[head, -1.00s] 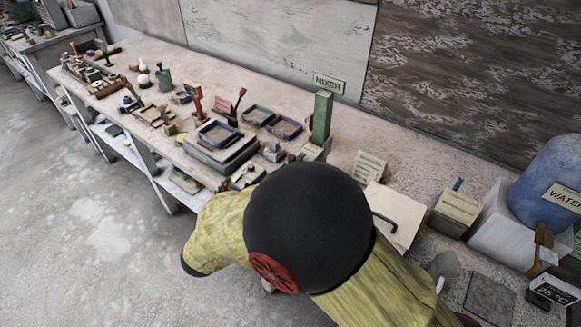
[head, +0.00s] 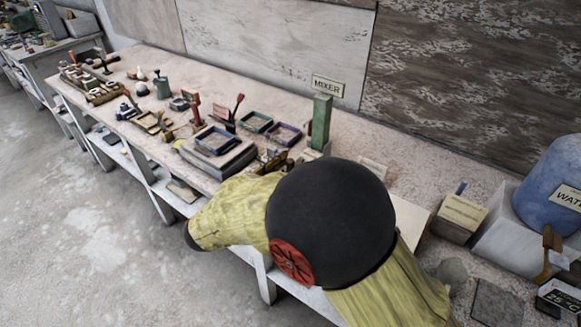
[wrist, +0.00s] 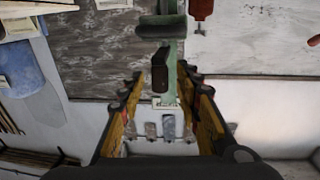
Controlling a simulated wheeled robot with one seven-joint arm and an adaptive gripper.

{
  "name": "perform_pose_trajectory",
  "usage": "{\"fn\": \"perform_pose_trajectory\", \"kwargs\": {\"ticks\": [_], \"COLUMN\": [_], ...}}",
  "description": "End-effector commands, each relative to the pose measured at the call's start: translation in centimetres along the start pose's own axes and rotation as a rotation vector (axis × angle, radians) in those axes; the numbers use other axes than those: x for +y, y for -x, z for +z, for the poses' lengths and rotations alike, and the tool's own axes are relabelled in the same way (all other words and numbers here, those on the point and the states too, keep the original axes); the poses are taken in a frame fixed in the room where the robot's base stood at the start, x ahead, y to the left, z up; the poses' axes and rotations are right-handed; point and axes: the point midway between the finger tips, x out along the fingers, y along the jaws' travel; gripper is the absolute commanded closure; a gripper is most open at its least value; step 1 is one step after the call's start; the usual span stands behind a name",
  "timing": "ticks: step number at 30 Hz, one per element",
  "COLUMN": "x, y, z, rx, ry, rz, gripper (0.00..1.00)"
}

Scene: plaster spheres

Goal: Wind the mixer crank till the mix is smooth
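The mixer's green post (head: 320,122) stands on the bench below a wall sign reading MIXER (head: 328,86). In the wrist view, the green post (wrist: 174,60) runs down from the top middle. A dark block (wrist: 159,70), perhaps the crank's grip, shows in front of it. My gripper (wrist: 162,88) is open, with its yellow fingers apart on either side of the post. The dark block lies in line with the gap; I cannot tell whether it is between the fingertips or beyond them. In the head view my arm hides the gripper and the mixer's lower part. The mix is not visible.
Trays (head: 217,140) and small tools crowd the bench left of the mixer. A small box (head: 459,213), a blue water barrel (head: 553,180) and a temperature display (head: 559,298) stand to the right. The floor (head: 80,230) at left is clear.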

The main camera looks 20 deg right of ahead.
Motion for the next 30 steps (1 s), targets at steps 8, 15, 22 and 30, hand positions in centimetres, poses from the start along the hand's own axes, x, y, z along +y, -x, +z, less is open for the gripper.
{"fn": "perform_pose_trajectory", "kwargs": {"ticks": [8,15,22,30], "x": [0.00,-0.01,-0.01,-0.01], "y": [-1.44,-1.41,-1.40,-1.39], "z": [-0.05,-0.08,-0.06,-0.06], "rx": [0.000,0.000,0.000,0.000], "ry": [-0.001,-0.001,-0.001,0.000], "rz": [-0.001,-0.001,-0.001,-0.001], "gripper": [0.67,0.70,0.83,0.98]}}
